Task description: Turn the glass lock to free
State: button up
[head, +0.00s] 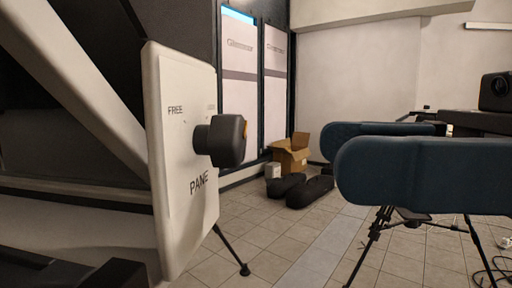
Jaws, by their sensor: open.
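The glass lock is a black knob (228,140) standing out from a white plate (182,238) in the left half of the head view. The plate is seen at a steep slant. It reads FREE at the upper left of the knob and PANE below it. A faint label at the upper right is too small to read. An orange mark shows at the knob's right edge, on the side away from FREE. Its exact pointing angle is hard to tell. I cannot make out my gripper in this view, and nothing is seen touching the knob.
Two dark blue rounded bars (425,176) jut in from the right. Behind them are a tripod (375,240) and a black device (495,91). An open cardboard box (291,155) and dark bags (310,191) lie farther back.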

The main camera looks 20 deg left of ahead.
aim_at(242, 151)
jog(key=x, duration=0.7)
jog(key=shift+p, duration=0.4)
jog(key=c, duration=1)
